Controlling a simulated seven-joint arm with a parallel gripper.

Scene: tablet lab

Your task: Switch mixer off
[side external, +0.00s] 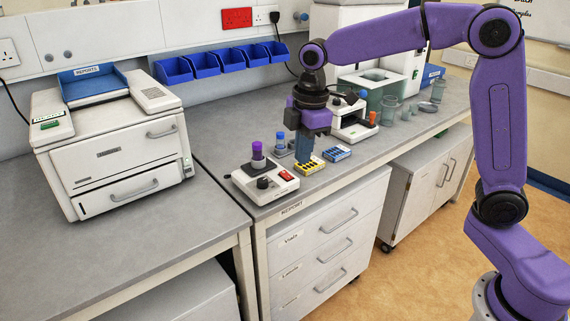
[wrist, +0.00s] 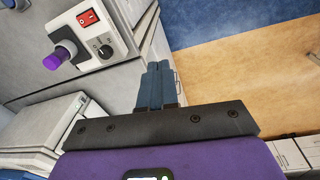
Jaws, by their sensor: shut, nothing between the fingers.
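The mixer (side external: 265,196) is a white box near the bench's front edge. It has a red rocker switch (side external: 286,175), a black dial (side external: 263,183) and an upright purple-capped tube on top (side external: 257,158). In the wrist view the mixer (wrist: 117,38) is at upper left, with its red switch (wrist: 88,17), dial (wrist: 105,51) and purple tube cap (wrist: 55,60). I cannot tell the switch's position. My gripper (side external: 304,157) points down, shut and empty, right of the mixer and apart from it. Its fingertips (wrist: 159,66) lie together in the wrist view.
A yellow tube rack (side external: 312,168) is just below or behind my fingertips, with a blue rack (side external: 337,153) beside it. A blue-capped tube (side external: 280,143) stands behind the mixer. A printer (side external: 110,140) is at left. Bench between printer and mixer is clear.

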